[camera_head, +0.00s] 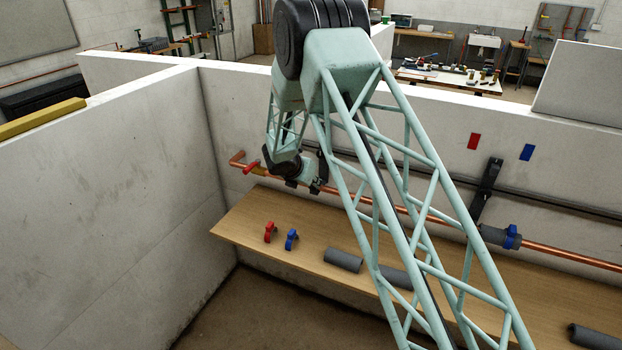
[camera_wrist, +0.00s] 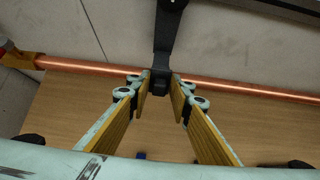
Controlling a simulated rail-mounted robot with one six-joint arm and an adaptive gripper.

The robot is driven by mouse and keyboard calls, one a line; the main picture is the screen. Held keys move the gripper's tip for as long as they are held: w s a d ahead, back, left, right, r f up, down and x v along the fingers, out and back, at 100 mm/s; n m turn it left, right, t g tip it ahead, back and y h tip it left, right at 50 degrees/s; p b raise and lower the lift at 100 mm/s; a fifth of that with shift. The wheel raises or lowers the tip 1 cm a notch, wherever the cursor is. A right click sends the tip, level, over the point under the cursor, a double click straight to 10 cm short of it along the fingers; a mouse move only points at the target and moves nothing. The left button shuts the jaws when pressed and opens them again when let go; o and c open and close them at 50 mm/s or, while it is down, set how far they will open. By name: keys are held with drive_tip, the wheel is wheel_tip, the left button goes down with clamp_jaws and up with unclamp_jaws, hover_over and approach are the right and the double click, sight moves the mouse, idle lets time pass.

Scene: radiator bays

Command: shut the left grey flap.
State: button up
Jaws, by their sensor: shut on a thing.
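The left grey flap (camera_wrist: 168,38) looks like a dark strap on the wall that hangs down in front of the copper pipe (camera_wrist: 230,88). In the wrist view its lower end sits between the fingertips of my gripper (camera_wrist: 160,84), which is shut on it. In the head view my gripper (camera_head: 305,186) is at the pipe near the wall corner, and the arm hides most of that flap. A second dark flap (camera_head: 487,186) stands tilted farther right on the wall, above the pipe.
A wooden shelf (camera_head: 240,222) runs below the pipe. On it lie a red clip (camera_head: 269,232), a blue clip (camera_head: 291,240) and grey tubes (camera_head: 343,260). A red-handled valve (camera_head: 251,167) is left of my gripper. A blue valve (camera_head: 511,238) is on the right.

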drive_tip(key=shift+w+d+r+g+y+p, duration=0.15)
drive_tip(key=shift+g+p, duration=0.25)
drive_tip(key=shift+p, duration=0.9)
drive_tip(key=shift+w+d+r+g+y+p, duration=0.15)
drive_tip(key=shift+w+g+p, duration=0.2)
drive_tip(key=shift+p, duration=0.95)
drive_tip(key=shift+w+g+y+p, duration=0.3)
drive_tip(key=shift+g+p, duration=0.55)
drive_tip(key=shift+p, duration=0.4)
drive_tip(key=shift+w+d+f+g+y+p, duration=0.15)
drive_tip(key=shift+w+g+y+p, duration=0.15)
drive_tip(key=shift+g, duration=0.35)
drive_tip(key=shift+w+d+r+g+y+p, duration=0.15)
drive_tip(key=shift+w+g, duration=0.2)
drive_tip(key=shift+g, duration=0.25)
drive_tip(key=shift+w+d+f+g+y+p, duration=0.1)
drive_tip(key=shift+w+g+y, duration=0.2)
drive_tip(key=shift+g, duration=0.35)
drive_tip(key=o, duration=0.6)
wheel_tip(320, 180, up, 12)
drive_tip(key=shift+s+a, duration=0.15)
drive_tip(key=shift+s, duration=0.3)
